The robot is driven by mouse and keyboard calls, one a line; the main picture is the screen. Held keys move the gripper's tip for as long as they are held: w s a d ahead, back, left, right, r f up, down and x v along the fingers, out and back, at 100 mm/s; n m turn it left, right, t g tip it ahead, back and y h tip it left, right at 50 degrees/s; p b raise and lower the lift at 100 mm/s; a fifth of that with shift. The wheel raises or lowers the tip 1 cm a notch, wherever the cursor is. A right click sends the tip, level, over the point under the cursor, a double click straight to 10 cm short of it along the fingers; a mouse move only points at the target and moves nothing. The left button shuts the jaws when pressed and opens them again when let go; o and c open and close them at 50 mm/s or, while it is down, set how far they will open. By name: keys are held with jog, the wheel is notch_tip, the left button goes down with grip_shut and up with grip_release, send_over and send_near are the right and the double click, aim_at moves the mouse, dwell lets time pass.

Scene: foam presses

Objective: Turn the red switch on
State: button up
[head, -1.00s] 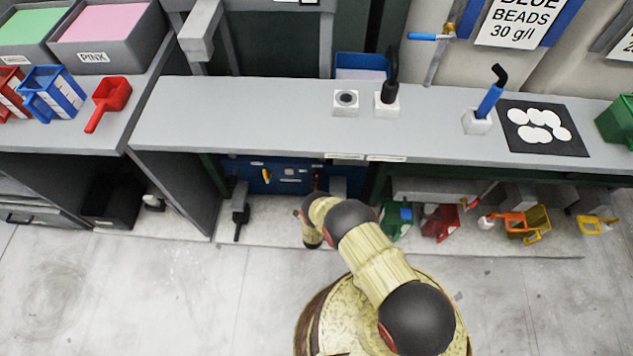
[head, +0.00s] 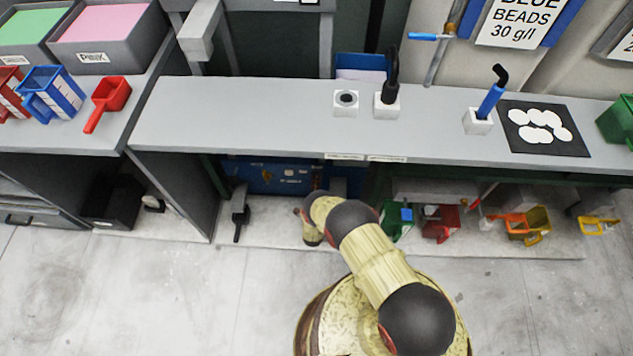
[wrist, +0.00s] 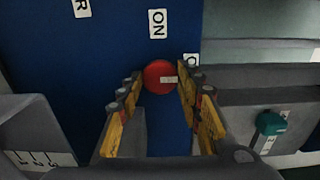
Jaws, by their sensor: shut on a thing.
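The red switch (wrist: 160,76) is a round red knob on a blue panel (wrist: 110,50), with a white mark on its face that points to the right. A white "ON" label (wrist: 157,23) is above it, and another label (wrist: 191,60), partly hidden, is at its upper right. My gripper (wrist: 155,84) has its yellow-and-grey fingers on either side of the knob, shut on it. In the head view the blue panel (head: 275,177) shows under the bench; my arm and the bench hide the switch and my gripper there.
The grey bench top (head: 230,120) overhangs the panel. A grey block with a numbered scale (wrist: 35,130) is at lower left in the wrist view, and a grey ledge with a teal piece (wrist: 270,123) is at right. Coloured scoops (head: 440,222) lie on the low shelf.

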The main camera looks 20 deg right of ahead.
jog(key=c, duration=0.3)
jog(key=shift+n, duration=0.4)
jog(key=n, duration=0.3)
jog(key=shift+n, duration=0.3)
jog(key=n, duration=0.4)
jog(key=shift+n, duration=0.3)
jog(key=n, duration=0.4)
jog(key=shift+n, duration=0.3)
jog(key=n, duration=0.4)
jog(key=shift+n, duration=0.3)
jog(key=o, duration=1.1)
